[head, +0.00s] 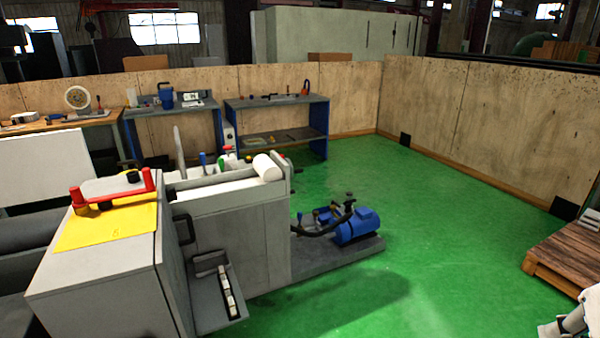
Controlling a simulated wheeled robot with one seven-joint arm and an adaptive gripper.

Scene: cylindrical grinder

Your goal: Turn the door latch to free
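The grey grinder (235,245) stands at the left on the green floor. A black handle (184,229) sits on its side near the grey cabinet's upper right edge. I cannot tell whether this handle is the door latch or which way any latch is turned. A white and grey piece of my arm shows at the bottom right corner. My gripper cannot be made out in this view, and nothing of it is near the grinder.
A blue motor (357,225) stands on a low base right of the grinder. A wooden pallet (568,250) is at the right. Green floor between them is clear.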

